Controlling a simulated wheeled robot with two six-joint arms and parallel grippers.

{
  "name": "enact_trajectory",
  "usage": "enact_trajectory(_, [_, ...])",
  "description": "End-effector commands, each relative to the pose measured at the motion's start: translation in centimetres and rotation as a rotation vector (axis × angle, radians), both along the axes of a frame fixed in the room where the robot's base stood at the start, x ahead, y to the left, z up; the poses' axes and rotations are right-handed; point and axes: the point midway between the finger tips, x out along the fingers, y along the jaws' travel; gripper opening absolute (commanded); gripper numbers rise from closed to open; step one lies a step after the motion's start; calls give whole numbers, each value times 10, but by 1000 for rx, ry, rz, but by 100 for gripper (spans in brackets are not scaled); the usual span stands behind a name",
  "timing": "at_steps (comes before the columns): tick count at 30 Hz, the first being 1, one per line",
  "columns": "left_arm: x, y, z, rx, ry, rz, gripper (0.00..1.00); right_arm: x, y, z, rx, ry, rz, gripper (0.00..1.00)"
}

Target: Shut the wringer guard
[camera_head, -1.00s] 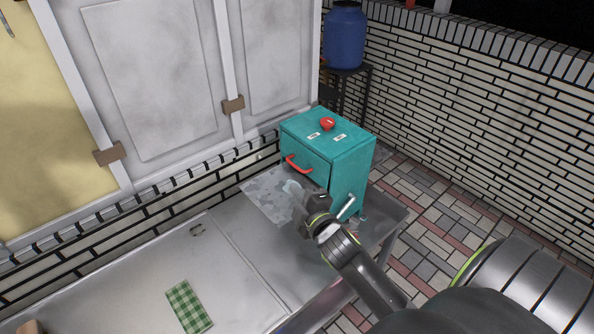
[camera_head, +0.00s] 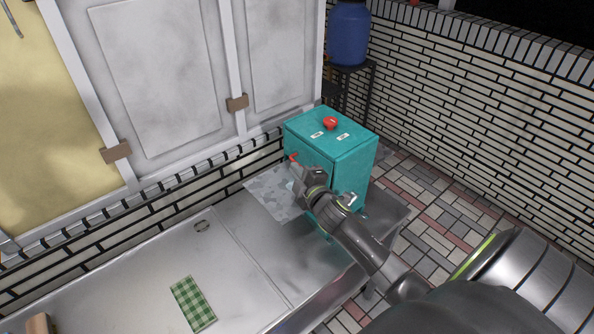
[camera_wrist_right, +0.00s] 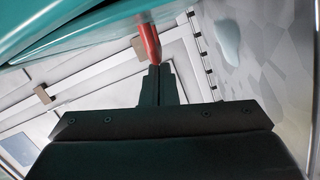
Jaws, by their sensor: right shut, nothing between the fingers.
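The teal wringer box (camera_head: 350,150) stands at the far right end of the metal counter, with a round red knob (camera_head: 330,122) on top. Its front panel, the guard (camera_head: 308,153), carries a red handle (camera_head: 294,158), mostly hidden behind my right gripper (camera_head: 297,173). A dark line shows along the panel's right edge; I cannot tell how far it stands open. In the right wrist view the shut, empty fingertips (camera_wrist_right: 158,70) are right at the end of the red handle (camera_wrist_right: 149,40); I cannot tell whether they touch. Teal edges (camera_wrist_right: 90,35) fill the upper left there. My left gripper is out of view.
A grey patterned mat (camera_head: 270,193) lies before the box. A green checked cloth (camera_head: 193,303) lies on the counter (camera_head: 240,265), which is otherwise largely clear. A white panelled wall (camera_head: 155,75) rises behind. A blue barrel (camera_head: 348,35) stands on a rack behind the box.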

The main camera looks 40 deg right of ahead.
Motion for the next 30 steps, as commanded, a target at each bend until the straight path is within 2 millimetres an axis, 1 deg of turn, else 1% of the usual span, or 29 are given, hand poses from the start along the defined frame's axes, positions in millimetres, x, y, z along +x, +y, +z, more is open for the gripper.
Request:
enact_trajectory(7, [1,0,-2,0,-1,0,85,0,-1,-1,-7,-1,0,0])
enact_trajectory(13, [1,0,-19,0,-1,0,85,1,-10,-9,-81,-7,0,0])
enact_trajectory(16, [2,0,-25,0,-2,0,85,1,-14,-10,-121,-11,-1,0])
enact_trajectory(30, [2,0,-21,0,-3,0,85,2,-16,-7,-134,-8,-4,0])
